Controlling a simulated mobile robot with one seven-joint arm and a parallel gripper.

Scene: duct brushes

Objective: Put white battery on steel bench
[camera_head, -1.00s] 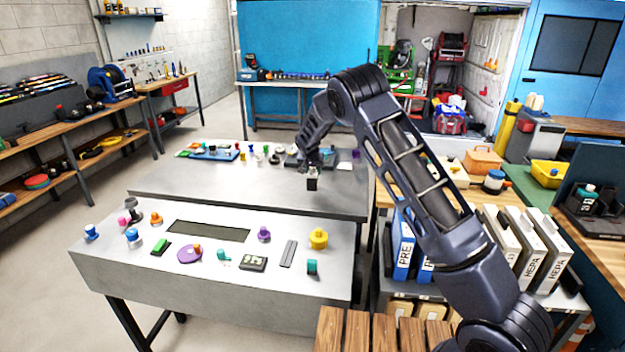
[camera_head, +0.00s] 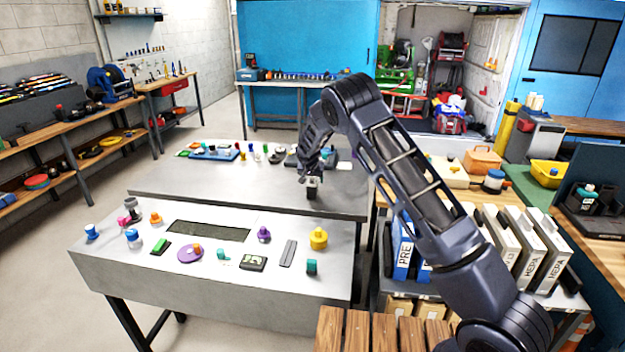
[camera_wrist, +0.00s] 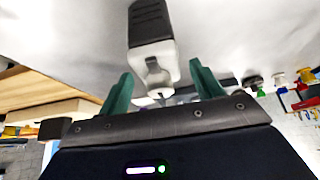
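The white battery (camera_head: 312,182) has a pale body and a black lower end. In the wrist view the battery (camera_wrist: 151,55) lies between my gripper's green fingers, its black end pointing away. My gripper (camera_head: 314,174) appears shut on its pale end; a narrow gap seems to show at the right finger. In the head view the battery is upright over the right part of the grey steel bench (camera_head: 235,184), near its front edge. I cannot tell whether its lower end touches the bench top. The gripper fingers (camera_wrist: 162,80) show clearly only in the wrist view.
A blue tray (camera_head: 209,153) and several small objects stand along the bench's back. A paler bench (camera_head: 120,262) with several small parts and a dark recessed panel is in front. Filter boxes (camera_head: 524,236) stand at right. The steel bench's middle is clear.

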